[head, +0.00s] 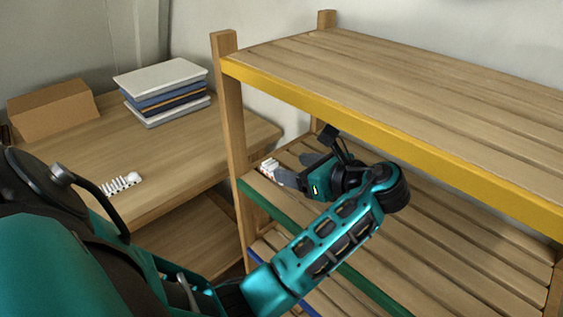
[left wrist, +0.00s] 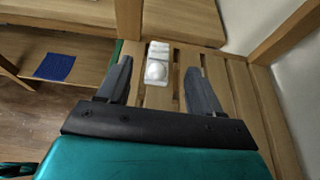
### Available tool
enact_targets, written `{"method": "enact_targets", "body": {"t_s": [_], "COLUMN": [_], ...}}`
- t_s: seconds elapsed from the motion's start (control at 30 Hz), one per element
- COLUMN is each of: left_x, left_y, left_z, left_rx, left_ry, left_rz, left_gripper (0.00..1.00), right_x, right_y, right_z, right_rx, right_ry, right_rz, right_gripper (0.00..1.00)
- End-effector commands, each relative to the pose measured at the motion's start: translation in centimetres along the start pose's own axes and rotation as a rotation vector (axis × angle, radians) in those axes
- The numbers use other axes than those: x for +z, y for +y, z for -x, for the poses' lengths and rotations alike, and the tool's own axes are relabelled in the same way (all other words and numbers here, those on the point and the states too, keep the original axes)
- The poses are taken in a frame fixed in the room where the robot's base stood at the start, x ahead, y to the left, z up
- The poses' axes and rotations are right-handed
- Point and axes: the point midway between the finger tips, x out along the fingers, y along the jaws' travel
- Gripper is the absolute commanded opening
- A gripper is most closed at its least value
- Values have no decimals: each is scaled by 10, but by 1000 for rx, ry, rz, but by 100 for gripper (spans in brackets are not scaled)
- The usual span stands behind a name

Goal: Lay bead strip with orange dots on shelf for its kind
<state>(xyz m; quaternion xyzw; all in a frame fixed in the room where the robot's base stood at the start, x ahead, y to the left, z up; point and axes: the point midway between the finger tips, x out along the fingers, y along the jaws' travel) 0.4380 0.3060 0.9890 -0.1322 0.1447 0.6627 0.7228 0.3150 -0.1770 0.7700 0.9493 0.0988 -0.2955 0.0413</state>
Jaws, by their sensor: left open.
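A small white strip (head: 268,166) lies at the left end of the shelf with the green front edge (head: 290,216). In the left wrist view the strip (left wrist: 157,70) shows a round white lump and lies on the slats between my fingers. Orange dots on it are too small to make out. My left gripper (head: 291,168) is open just above that shelf, its fingertips on both sides of the strip and not visibly pressing it. Another white strip (head: 121,184), with a row of pegs or beads and a round end, lies on the wooden table (head: 190,150). My right gripper is out of view.
Above is a shelf with a yellow edge (head: 330,112); below is one with a blue edge (head: 309,308). A wooden post (head: 229,100) stands left of my gripper. Stacked books (head: 165,90) and a cardboard box (head: 52,110) sit on the table. The green-edged shelf's right part looks clear.

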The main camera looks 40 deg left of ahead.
Motion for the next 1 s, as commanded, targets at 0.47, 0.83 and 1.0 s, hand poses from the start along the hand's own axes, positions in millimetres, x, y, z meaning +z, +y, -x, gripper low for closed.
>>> {"method": "enact_targets", "body": {"t_s": [0.47,0.83,1.0], "left_x": [0,0,0], "left_y": [0,0,0], "left_z": [47,46,46], "left_rx": [1,1,1], "left_ry": [-1,-1,-1], "left_rz": [-1,0,0], "left_gripper": [65,65,65], "right_x": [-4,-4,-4], "right_y": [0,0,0], "right_z": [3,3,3], "right_rx": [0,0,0], "right_ry": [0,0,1], "right_rz": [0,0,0], "right_gripper": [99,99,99]}}
